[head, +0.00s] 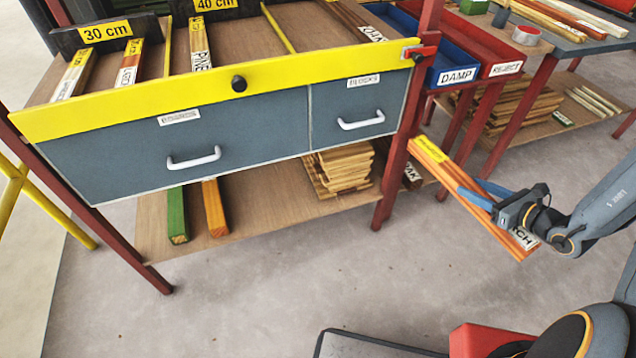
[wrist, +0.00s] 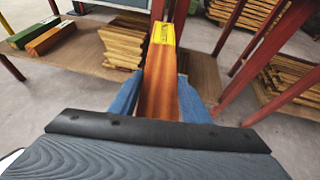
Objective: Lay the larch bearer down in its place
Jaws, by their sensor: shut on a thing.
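My gripper (head: 482,192) is at the right of the head view, its blue fingers shut on the larch bearer (head: 452,178). The bearer is a long orange-brown bar with a yellow label at its far end and a white label, partly hidden, reading "RCH" at the near end. It is held in the air, tilted in the picture, right of the bench's red front leg. In the wrist view the bearer (wrist: 160,88) points away between the two fingers, its yellow end by a red leg. Which spot is its place cannot be told.
The bench has a yellow front rail (head: 180,95), grey drawers (head: 250,130) and bays marked 30 cm and 40 cm with labelled bars. Its lower shelf (head: 260,205) holds a green bar (head: 177,215), an orange bar (head: 214,207) and stacked boards (head: 340,168). DAMP (head: 455,76) and REJECT (head: 507,68) trays stand right.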

